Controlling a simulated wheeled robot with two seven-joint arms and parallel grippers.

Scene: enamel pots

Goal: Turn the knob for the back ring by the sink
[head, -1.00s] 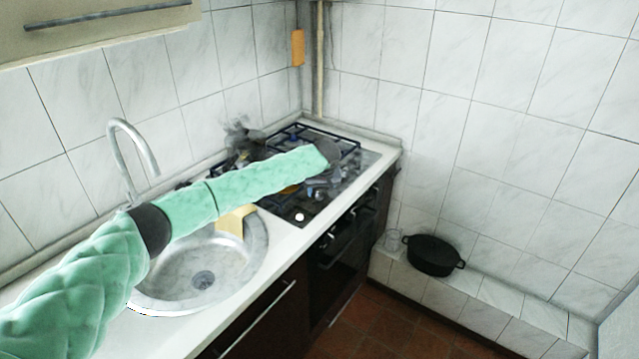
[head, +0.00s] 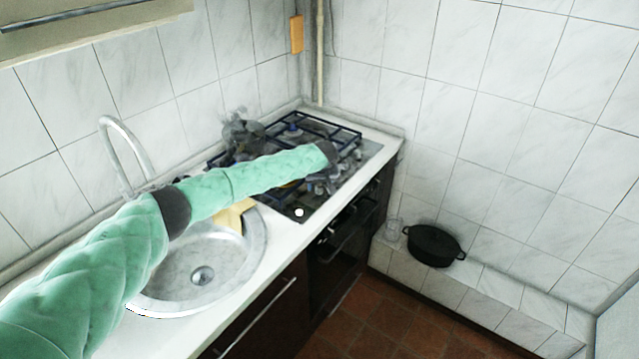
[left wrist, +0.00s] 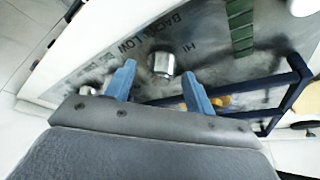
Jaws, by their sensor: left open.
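The gas hob (head: 376,150) is set in the white worktop beyond the sink (head: 262,245). My left arm reaches across the sink to the hob's front right, and my left gripper (head: 330,181) is over the hob's knob side, small and partly merged with the dark parts there. In the left wrist view my gripper (left wrist: 158,84) is open, with a silver knob (left wrist: 163,63) showing between its two blue fingers. I cannot tell whether they touch it. A second knob (left wrist: 88,91) is left of the fingers. Which ring each knob serves is not clear. My right gripper is out of view.
Dark pan grates (head: 345,133) cover the hob; a grate bar (left wrist: 298,90) is close right of the fingers. A grey object (head: 240,130) stands at the back left. A yellow cloth (head: 233,216) hangs at the sink. A black pot (head: 433,246) sits on the tiled ledge.

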